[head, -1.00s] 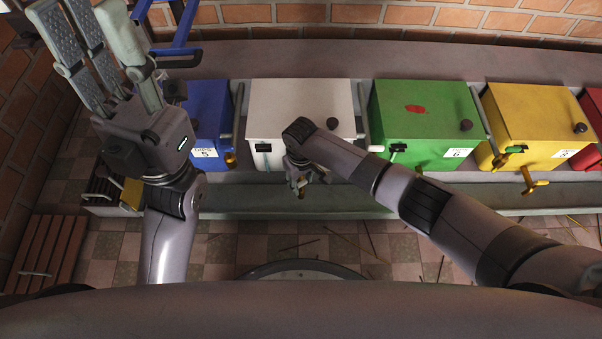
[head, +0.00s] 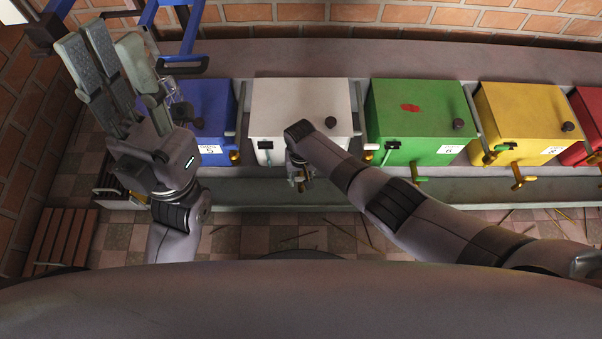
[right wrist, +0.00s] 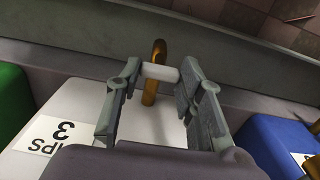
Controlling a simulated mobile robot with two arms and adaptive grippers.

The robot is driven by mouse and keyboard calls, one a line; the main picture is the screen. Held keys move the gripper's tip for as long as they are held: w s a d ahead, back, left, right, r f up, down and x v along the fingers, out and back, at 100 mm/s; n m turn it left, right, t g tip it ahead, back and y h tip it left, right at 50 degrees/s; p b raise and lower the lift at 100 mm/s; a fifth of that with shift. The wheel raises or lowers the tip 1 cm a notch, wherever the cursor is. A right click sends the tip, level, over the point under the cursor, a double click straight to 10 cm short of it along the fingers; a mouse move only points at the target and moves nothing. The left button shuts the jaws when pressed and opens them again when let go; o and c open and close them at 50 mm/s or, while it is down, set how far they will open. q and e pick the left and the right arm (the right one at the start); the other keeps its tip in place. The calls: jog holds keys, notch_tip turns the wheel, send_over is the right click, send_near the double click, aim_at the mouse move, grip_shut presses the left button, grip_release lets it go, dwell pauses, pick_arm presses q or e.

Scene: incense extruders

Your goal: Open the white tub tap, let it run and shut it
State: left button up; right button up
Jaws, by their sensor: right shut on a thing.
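The white tub (head: 300,105) stands on the ledge between the blue and green tubs. Its tap sits at its front, mostly hidden by my right arm in the head view. In the right wrist view the brass tap spout (right wrist: 158,52) points away from the white tub (right wrist: 85,115). The tap's white handle (right wrist: 160,72) lies crosswise between my right gripper's fingertips. My right gripper (head: 299,180) is shut on this handle. My left gripper (head: 100,45) is raised at the upper left, its fingers extended, open and empty, away from the white tub.
The blue tub (head: 212,105) is left of the white one; the green (head: 415,115) and yellow (head: 520,115) tubs are to its right, with their own taps. A blue metal frame (head: 190,40) stands behind my left gripper. Thin sticks lie on the tiled floor (head: 290,238).

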aim_at(301, 178)
dwell(0.5)
jog(key=o, duration=1.2)
jog(key=shift+c, duration=0.2)
notch_tip(301, 178, up, 12)
